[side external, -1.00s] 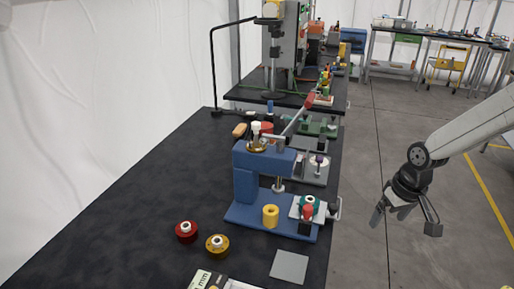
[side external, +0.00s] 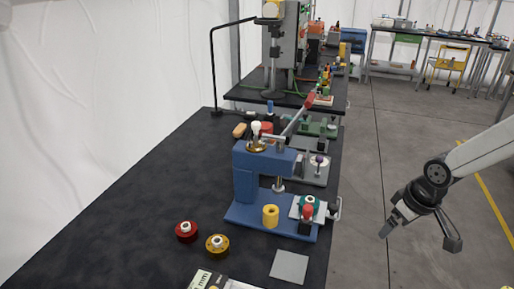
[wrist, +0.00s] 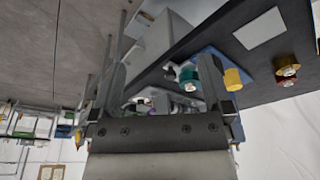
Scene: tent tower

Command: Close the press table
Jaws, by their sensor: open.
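The blue press (side external: 258,172) stands on the dark bench. Its press table (side external: 298,207), a light grey sliding plate, sits low at the right end of the base and sticks out toward the bench's right edge. It carries a teal ring-shaped part (side external: 307,202) and a red-knobbed clamp (side external: 307,213); a metal handle (side external: 338,208) is at its outer side. In the wrist view the teal part (wrist: 188,77) shows near the right finger, which hides part of the press. My gripper (wrist: 165,62) is open and empty, off the bench to the right of the press, touching nothing.
A yellow cylinder (side external: 270,215) stands on the press base. A red spool (side external: 187,231), a yellow spool (side external: 217,244) and a grey plate (side external: 289,266) lie in front. Open floor (side external: 372,160) lies right of the bench.

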